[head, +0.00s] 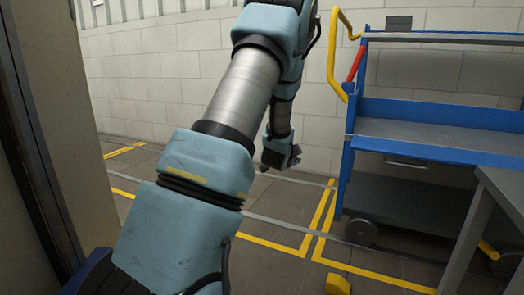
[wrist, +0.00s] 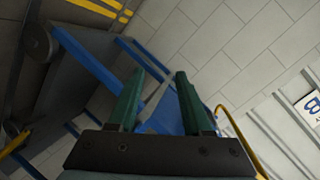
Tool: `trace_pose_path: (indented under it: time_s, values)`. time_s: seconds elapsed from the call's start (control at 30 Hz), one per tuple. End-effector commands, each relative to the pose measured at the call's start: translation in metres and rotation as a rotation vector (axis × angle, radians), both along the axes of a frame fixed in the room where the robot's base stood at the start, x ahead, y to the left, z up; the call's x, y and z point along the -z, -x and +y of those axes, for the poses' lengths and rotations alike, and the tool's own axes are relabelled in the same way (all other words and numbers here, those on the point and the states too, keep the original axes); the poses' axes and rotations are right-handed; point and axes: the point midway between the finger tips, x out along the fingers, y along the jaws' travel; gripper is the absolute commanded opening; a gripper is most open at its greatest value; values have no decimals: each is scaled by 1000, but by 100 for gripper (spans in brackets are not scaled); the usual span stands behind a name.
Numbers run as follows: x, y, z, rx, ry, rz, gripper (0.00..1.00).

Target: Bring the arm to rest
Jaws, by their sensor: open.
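My arm (head: 240,95) rises through the middle of the head view and bends over at the top. My gripper (head: 281,160) hangs from its far end, in front of the pale block wall and left of the blue cart. The fingers are small and hard to make out there. In the wrist view my gripper (wrist: 163,85) shows two green fingers standing apart with nothing between them. The blue cart's frame and the wall show beyond the fingertips. No bottle is in view.
A blue cart (head: 440,112) with grey shelves and a yellow handle (head: 338,55) stands at the right. A grey table edge (head: 500,185) is at the lower right. A brown panel (head: 60,120) stands close on the left. Yellow-lined floor (head: 270,215) lies open between.

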Motion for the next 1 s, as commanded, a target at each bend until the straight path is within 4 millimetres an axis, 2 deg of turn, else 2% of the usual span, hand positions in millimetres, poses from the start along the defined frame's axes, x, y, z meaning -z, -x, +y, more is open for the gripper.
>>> trace_pose_path:
  time_s: [0.03,0.1,0.27,0.4,0.5,0.8,0.83,0.87,1.0]
  values:
    - [-4,10,22,-63,38,77,50]
    - [-3,28,48,-153,95,194,50]
    - [1,86,99,-360,218,455,50]
    - [3,152,135,-547,315,666,50]
    - [5,200,153,-674,371,799,50]
    - [5,322,184,-986,465,1072,50]
    - [2,331,186,-1009,468,1091,50]
    - [-10,328,184,-1005,461,1095,50]
    - [-33,334,183,-1012,441,1122,50]
